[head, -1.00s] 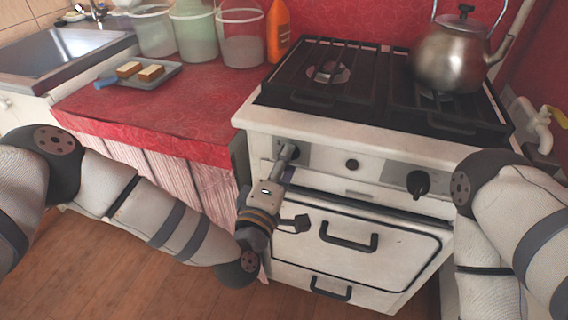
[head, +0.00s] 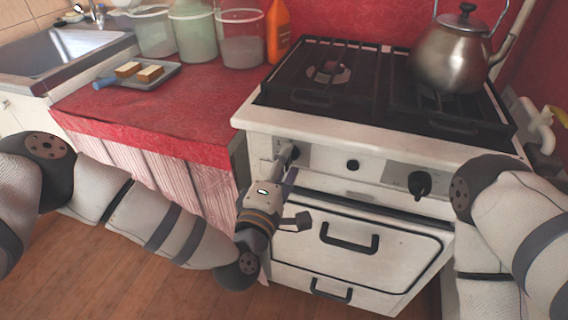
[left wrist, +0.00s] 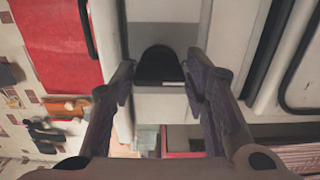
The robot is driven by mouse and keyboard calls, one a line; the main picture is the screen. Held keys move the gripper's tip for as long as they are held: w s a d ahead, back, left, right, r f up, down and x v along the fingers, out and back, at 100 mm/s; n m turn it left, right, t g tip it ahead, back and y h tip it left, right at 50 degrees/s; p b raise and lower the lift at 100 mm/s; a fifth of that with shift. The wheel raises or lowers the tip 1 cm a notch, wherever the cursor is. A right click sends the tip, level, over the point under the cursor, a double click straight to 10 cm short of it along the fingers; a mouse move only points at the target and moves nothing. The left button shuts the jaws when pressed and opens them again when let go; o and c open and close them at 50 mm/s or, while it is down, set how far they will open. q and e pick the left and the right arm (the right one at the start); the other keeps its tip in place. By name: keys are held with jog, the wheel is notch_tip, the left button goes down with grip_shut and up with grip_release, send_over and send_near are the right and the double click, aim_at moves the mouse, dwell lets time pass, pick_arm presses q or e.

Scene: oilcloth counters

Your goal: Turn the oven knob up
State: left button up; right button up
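The white stove (head: 320,128) has a dark knob at the left of its front panel, mostly hidden behind my left gripper (head: 287,157) in the head view. In the left wrist view this black knob (left wrist: 158,66) shows between the two fingertips of my left gripper (left wrist: 160,82). The fingers are apart, one on each side, with gaps to the knob; I cannot tell how deep they reach around it. Another black knob (head: 420,184) is at the right of the panel, with a small round button (head: 352,165) between. My right gripper is out of view.
The oven door with its dark handle (head: 349,240) is closed below the panel. A metal kettle (head: 450,60) stands on the right burner. The red counter (head: 190,110) lies to the left, with a tray (head: 160,78) and several tubs at the back.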

pick_arm(q)
jog(key=shift+o, duration=0.8)
jog(key=v, duration=1.2)
jog(key=s+a+f+m+g+p, duration=0.1)
jog(key=s+a+f+m+g, duration=0.1)
jog(key=s+f+m+g, duration=0.5)
jog(key=s+a+f+m+g+p, duration=0.15)
jog(key=s+f+m+g, duration=0.35)
jog(key=s+f, duration=0.55)
jog(key=s+a+m+g+y+p, duration=0.1)
jog(key=s+a+g+y, duration=0.4)
jog(key=s+a, duration=1)
jog(key=s+r+m+g, duration=0.1)
jog(key=s+g, duration=0.1)
jog(key=shift+g+y, duration=0.3)
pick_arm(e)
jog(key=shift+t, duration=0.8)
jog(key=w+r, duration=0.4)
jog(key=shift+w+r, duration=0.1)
